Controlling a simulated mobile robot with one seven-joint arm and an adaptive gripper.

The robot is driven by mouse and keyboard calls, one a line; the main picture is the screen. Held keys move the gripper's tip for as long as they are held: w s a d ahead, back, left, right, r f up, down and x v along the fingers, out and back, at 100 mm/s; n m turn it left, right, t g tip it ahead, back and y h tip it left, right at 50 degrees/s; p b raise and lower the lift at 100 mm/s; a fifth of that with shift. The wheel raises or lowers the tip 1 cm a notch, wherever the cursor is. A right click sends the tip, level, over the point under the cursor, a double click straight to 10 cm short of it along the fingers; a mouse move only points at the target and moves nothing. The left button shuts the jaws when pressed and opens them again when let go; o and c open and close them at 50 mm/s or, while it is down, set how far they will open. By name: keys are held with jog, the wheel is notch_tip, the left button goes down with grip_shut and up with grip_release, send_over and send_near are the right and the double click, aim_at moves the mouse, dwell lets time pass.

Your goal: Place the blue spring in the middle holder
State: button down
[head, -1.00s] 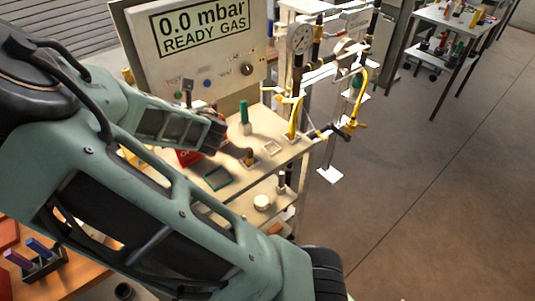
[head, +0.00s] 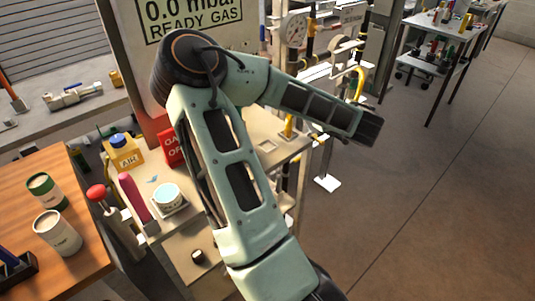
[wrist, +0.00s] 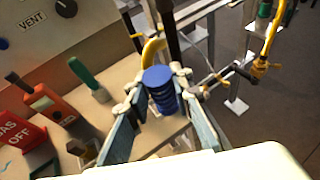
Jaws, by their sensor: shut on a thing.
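In the wrist view my gripper (wrist: 154,93) is shut on a blue coiled cylinder, the blue spring (wrist: 161,88), held upright between the two fingertips. It hangs in front of the beige bench panel's right part, near a yellow pipe. In the head view my arm reaches to the right and ends in a dark wrist; the fingers and the spring are hidden there. I cannot tell which recess is the middle holder; my arm and gripper cover parts of the panel.
A gauge (head: 293,29) and yellow pipes stand at the panel's right edge. Cans (head: 58,233) stand on a wooden table.

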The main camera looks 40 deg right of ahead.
jog(key=shift+s+d+f, duration=0.2)
jog(key=shift+s, duration=0.1)
jog(key=w+a+f, duration=0.9)
jog(key=shift+a, duration=0.15)
jog(key=shift+w+a+f+b, duration=0.15)
jog(key=shift+f, duration=0.85)
jog(key=shift+w+a+f+b, duration=0.1)
jog(key=shift+f+b, duration=0.05)
jog(key=shift+f, duration=0.8)
jog(key=shift+f+b, duration=0.25)
jog(key=shift+b, duration=0.05)
jog(key=c, duration=1.7)
grip_release()
jog(key=shift+r, duration=0.1)
